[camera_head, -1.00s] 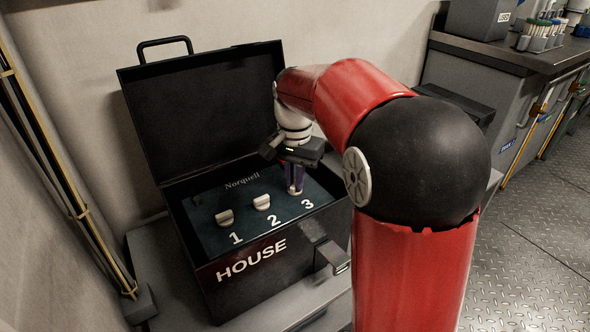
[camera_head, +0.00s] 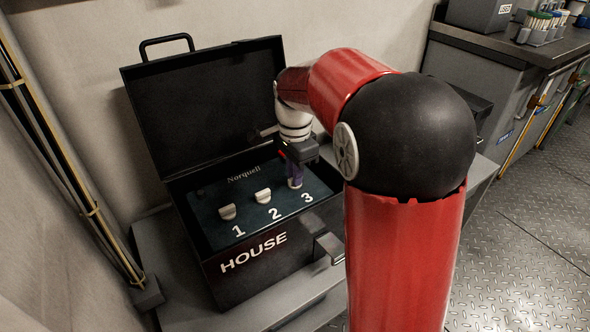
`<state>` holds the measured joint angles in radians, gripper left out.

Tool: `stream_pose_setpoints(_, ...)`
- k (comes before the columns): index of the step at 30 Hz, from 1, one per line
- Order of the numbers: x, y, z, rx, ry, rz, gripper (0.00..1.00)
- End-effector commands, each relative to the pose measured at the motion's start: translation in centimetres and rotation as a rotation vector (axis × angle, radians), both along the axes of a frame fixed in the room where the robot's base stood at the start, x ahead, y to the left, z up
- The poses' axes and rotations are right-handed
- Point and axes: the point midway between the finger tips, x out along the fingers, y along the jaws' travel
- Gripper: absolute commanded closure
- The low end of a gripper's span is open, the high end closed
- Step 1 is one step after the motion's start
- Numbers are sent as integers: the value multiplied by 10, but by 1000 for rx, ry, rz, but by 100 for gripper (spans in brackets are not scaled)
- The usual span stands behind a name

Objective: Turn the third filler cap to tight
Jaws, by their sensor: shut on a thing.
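The black case (camera_head: 213,270) marked HOUSE stands open, with a dark panel (camera_head: 236,222) inside. The panel bears a row of pale filler caps above the numbers 1, 2 and 3. The first cap (camera_head: 228,212) and second cap (camera_head: 263,196) show clearly, each with a raised grip. My gripper (camera_head: 295,181) points down over the place above number 3, its purple fingers shut on the third cap. That cap is mostly hidden by the fingers, and its exact angle cannot be told.
The raised lid (camera_head: 205,115) stands behind my wrist. A latch (camera_head: 330,246) juts from the case's front right. The case sits on a grey stand (camera_head: 165,255). Pipes (camera_head: 65,165) run along the wall at left. A workbench (camera_head: 500,65) is at back right, beside open floor.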

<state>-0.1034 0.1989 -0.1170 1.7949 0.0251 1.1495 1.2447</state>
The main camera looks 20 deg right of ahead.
Motion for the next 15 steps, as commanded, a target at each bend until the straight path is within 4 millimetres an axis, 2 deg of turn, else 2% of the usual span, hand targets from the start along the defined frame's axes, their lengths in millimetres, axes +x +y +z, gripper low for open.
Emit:
stream_pose_setpoints(11,1,0,0,0,-2,-7,100)
stream_pose_setpoints(12,1,0,0,0,-2,-8,88)
stream_pose_setpoints(15,0,0,0,0,-2,-7,75)
